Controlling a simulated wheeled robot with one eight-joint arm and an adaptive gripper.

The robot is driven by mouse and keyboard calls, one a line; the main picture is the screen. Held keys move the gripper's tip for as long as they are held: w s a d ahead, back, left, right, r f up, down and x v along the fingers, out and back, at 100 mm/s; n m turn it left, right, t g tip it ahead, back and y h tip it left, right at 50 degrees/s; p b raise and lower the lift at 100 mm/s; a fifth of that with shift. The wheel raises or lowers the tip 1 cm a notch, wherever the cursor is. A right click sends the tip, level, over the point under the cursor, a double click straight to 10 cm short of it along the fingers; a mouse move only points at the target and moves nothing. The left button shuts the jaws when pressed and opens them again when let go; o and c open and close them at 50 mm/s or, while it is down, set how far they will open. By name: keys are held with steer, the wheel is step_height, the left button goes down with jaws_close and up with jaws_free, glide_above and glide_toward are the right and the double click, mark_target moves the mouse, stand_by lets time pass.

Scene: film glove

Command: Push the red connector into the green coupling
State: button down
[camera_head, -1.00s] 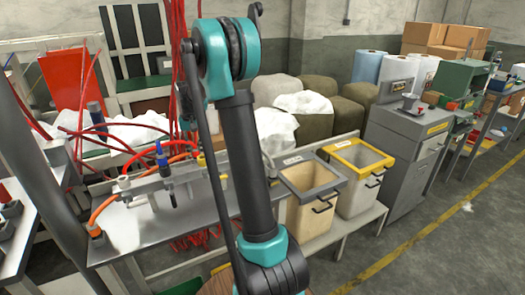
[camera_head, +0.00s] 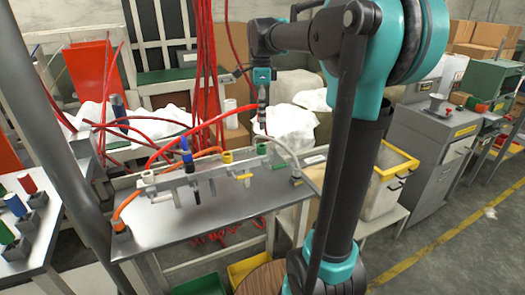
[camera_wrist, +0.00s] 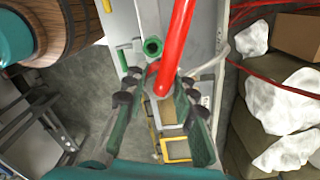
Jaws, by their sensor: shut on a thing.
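My gripper (camera_head: 262,98) hangs over the right part of the metal bench in the head view, fingers down. In the wrist view its two fingers (camera_wrist: 157,98) are closed around the end of a red hose, the red connector (camera_wrist: 165,82). The hose runs up out of that view. The green coupling (camera_head: 262,149) sits on the bench's rail, below the gripper in the head view. In the wrist view it is a green ring (camera_wrist: 152,46) with a dark opening, left of the red hose. The connector appears apart from it; its tip is partly hidden.
The rail (camera_head: 190,177) also carries blue (camera_head: 187,157) and yellow (camera_head: 227,157) fittings. An orange hose and a pale hose (camera_head: 288,155) arch near it. Red hoses hang behind the bench.

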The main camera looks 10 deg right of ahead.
mark_target(261, 126)
steer(key=shift+a+f, duration=0.1)
stand_by(0.5)
steer(key=shift+s+f, duration=0.25)
steer(key=shift+f, duration=0.5)
steer(key=shift+s+f, duration=0.2)
steer(key=shift+f, duration=0.55)
steer(key=shift+s+f, duration=0.25)
steer(key=shift+f, duration=0.5)
steer(key=shift+f, duration=1.65)
steer(key=c, duration=1.2)
jaws_free()
steer(key=shift+o, duration=0.2)
step_height(261, 126, up, 12)
